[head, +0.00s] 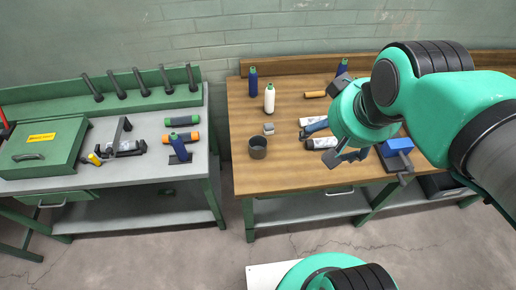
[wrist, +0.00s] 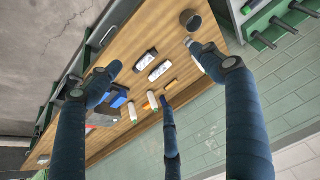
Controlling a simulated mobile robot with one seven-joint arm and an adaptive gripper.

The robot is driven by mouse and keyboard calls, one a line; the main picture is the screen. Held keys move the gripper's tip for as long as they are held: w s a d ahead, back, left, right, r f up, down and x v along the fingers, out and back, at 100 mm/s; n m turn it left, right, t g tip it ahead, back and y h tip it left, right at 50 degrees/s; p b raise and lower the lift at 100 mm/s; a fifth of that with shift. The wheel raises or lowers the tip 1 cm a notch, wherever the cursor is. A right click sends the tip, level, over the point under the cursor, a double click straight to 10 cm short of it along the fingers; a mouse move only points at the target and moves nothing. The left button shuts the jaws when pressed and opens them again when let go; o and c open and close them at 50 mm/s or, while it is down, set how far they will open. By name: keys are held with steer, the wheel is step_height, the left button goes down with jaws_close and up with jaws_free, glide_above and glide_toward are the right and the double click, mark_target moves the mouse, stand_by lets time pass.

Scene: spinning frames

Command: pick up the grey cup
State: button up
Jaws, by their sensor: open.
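The grey cup (head: 258,147) stands upright near the front left of the wooden workbench (head: 285,176). It looks dark and round, with its open top showing. In the wrist view the cup (wrist: 191,20) is at the top, just beyond the tip of the right finger. My gripper (head: 335,122) is over the bench, to the right of the cup and apart from it. In the wrist view my gripper (wrist: 160,78) has its dark blue fingers spread wide with nothing held between them. The arm hides part of the bench's right side.
A white bottle (head: 269,98) and a blue bottle (head: 253,82) stand behind the cup, near a small metal piece (head: 268,129). Several tubes, one at the front (head: 321,143), lie to its right. A blue vise (head: 397,147) is farther right. A grey bench (head: 110,178) stands left across a gap.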

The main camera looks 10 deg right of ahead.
steer(key=w+a+f+m+g+p, duration=0.1)
steer(key=w+a+f, duration=0.15)
steer(key=w, duration=0.65)
steer(key=m+g+p, duration=0.3)
steer(key=g, duration=0.1)
glide_above(258, 143)
steer(key=s, duration=0.3)
step_height(258, 143, down, 20)
steer(key=shift+s+a+r, duration=0.1)
steer(key=shift+a+r, duration=0.05)
steer(key=shift+a, duration=0.25)
step_height(258, 143, down, 9)
steer(key=shift+r, duration=0.2)
steer(key=shift+d, duration=0.1)
steer(key=shift+d+f+b, duration=0.1)
steer(key=shift+f+b, duration=0.45)
steer(key=shift+f, duration=2.05)
